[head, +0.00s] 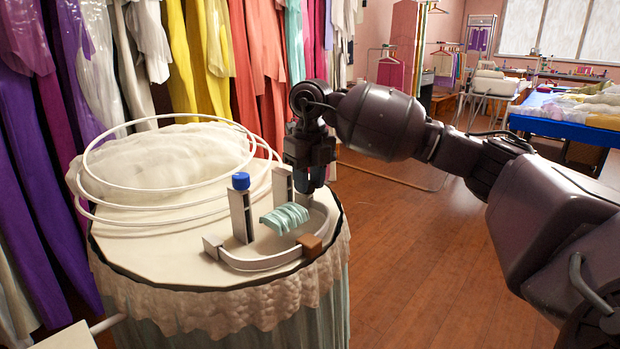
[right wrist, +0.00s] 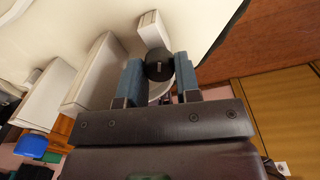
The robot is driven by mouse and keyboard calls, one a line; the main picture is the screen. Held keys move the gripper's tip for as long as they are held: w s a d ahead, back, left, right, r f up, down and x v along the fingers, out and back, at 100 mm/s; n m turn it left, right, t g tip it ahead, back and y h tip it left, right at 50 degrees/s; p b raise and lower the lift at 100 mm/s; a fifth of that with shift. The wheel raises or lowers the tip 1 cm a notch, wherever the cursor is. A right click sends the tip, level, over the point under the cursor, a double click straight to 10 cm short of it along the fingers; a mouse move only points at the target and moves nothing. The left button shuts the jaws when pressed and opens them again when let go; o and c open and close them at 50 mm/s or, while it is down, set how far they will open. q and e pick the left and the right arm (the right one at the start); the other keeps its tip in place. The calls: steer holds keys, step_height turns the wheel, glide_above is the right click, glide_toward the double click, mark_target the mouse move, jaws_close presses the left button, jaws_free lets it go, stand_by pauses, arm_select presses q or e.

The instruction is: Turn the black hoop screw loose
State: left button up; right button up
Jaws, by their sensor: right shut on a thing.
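The black hoop screw (right wrist: 158,68) is a round dark knob, seen in the right wrist view between the two blue fingers of my right gripper (right wrist: 158,80). The gripper is shut on it. In the head view my right gripper (head: 309,185) points down at the right side of the round table, behind the right white post (head: 282,184); the screw is hidden there. A blue screw (head: 240,181) tops the left white post (head: 241,215); it also shows in the right wrist view (right wrist: 30,145). My left gripper is not in view.
The round table (head: 150,262) has a lace-edged cloth. White hoops (head: 165,188) lie around a pale heap on it. A pale teal folded piece (head: 285,218) lies between the posts, inside a curved white band (head: 262,262). Hanging gowns (head: 200,60) stand close behind.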

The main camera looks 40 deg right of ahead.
steer(key=n+p, duration=0.1)
steer(key=n, duration=0.3)
steer(key=shift+r, duration=0.15)
steer(key=shift+n, duration=1.1)
steer(key=n, duration=0.2)
steer(key=shift+n, duration=0.3)
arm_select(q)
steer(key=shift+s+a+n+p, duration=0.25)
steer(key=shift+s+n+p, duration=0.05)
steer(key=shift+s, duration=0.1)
arm_select(e)
steer(key=shift+w+n, duration=0.1)
steer(key=shift+n, duration=1.4)
steer(key=shift+f, duration=0.2)
steer(key=o, duration=0.9)
